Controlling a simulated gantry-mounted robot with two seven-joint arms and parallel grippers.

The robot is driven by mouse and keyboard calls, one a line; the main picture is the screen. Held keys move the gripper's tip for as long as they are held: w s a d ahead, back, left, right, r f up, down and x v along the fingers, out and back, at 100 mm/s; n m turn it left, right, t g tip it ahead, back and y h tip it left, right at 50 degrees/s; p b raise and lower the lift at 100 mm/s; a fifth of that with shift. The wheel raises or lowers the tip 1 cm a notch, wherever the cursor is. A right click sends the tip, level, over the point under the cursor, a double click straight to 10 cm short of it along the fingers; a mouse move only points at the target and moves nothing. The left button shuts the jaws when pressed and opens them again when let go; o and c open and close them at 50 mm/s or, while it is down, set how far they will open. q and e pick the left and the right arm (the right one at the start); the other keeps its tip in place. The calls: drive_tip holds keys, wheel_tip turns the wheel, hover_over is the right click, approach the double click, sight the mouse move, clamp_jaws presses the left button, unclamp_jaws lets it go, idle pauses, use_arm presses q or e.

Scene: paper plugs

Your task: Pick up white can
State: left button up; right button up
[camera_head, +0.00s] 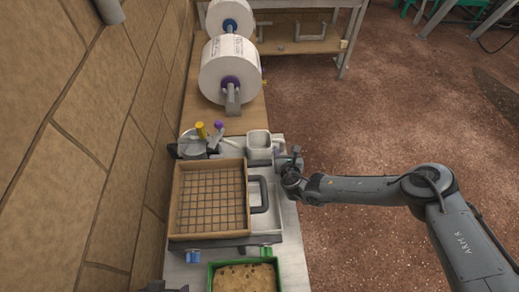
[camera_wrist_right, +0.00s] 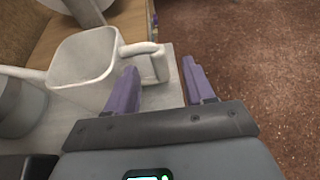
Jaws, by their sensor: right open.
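The white can (camera_head: 258,144) stands upright at the back right of the workbench, its open top showing. In the right wrist view the white can (camera_wrist_right: 85,66) shows large at the left, with a handle on the side toward my gripper. My right gripper (camera_head: 283,156) is just right of the can. In the wrist view its purple fingers (camera_wrist_right: 161,82) are apart, with the handle ahead near the left finger. I cannot tell whether they touch. The fingers hold nothing. My left gripper is not in view.
A wooden tray with a grid (camera_head: 211,199) sits in front of the can. A round metal pot (camera_head: 192,143) and yellow- and purple-topped parts are left of it. Large white rolls (camera_head: 229,70) stand behind. A green-rimmed bin (camera_head: 243,264) is at the front.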

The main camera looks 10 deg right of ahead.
sight(283, 145)
drive_tip(key=b+x, duration=0.1)
drive_tip(key=x, duration=0.3)
drive_tip(key=shift+w+a+f+b, duration=0.1)
drive_tip(key=shift+w+b, duration=0.1)
drive_tip(key=shift+b, duration=0.1)
drive_tip(key=shift+c, duration=0.4)
clamp_jaws()
